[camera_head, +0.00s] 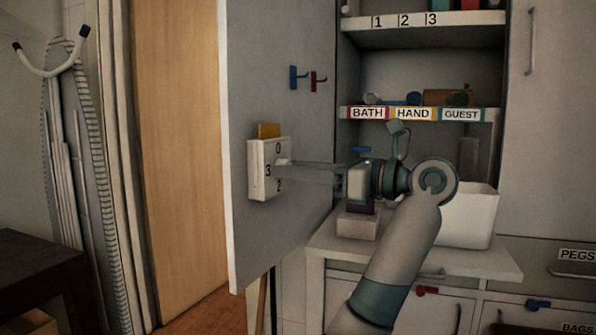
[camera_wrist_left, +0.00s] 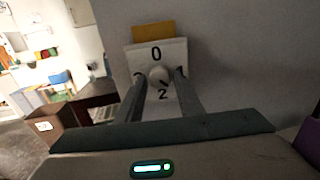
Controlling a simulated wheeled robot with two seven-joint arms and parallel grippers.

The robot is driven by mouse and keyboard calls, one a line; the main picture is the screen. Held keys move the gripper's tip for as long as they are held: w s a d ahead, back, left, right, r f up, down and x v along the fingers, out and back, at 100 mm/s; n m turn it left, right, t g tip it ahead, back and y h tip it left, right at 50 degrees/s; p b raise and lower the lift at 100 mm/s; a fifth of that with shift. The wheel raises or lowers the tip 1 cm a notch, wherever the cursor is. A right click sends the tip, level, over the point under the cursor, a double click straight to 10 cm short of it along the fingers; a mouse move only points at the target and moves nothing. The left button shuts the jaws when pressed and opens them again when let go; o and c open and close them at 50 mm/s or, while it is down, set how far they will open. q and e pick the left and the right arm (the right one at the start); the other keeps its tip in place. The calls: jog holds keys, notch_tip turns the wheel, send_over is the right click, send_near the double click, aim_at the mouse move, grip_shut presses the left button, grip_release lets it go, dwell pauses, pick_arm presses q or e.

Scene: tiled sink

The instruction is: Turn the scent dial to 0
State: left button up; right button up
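The scent dial (camera_head: 255,182) is a white square plate on the grey cabinet door, with 0 at the top, 2 at the bottom and 3 at the left in the head view. In the left wrist view, its round pale knob (camera_wrist_left: 158,75) sits mid-plate, with a dark mark low on its face, apparently toward the lower right. My left gripper (camera_head: 284,164) reaches the dial from the right. Its fingers (camera_wrist_left: 160,80) stand on either side of the knob, open, with small gaps seeming to show. They partly cover 3 and 1. My right gripper is not in view.
A yellow piece (camera_head: 268,130) sticks up behind the plate. Blue (camera_head: 298,77) and red (camera_head: 318,80) hooks are on the door above. Shelves labelled BATH, HAND, GUEST (camera_head: 412,114) and a white bin (camera_head: 468,216) stand to the right, near my arm.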

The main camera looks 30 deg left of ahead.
pick_arm(q)
jog(key=c, duration=0.6)
jog(key=shift+c, duration=0.2)
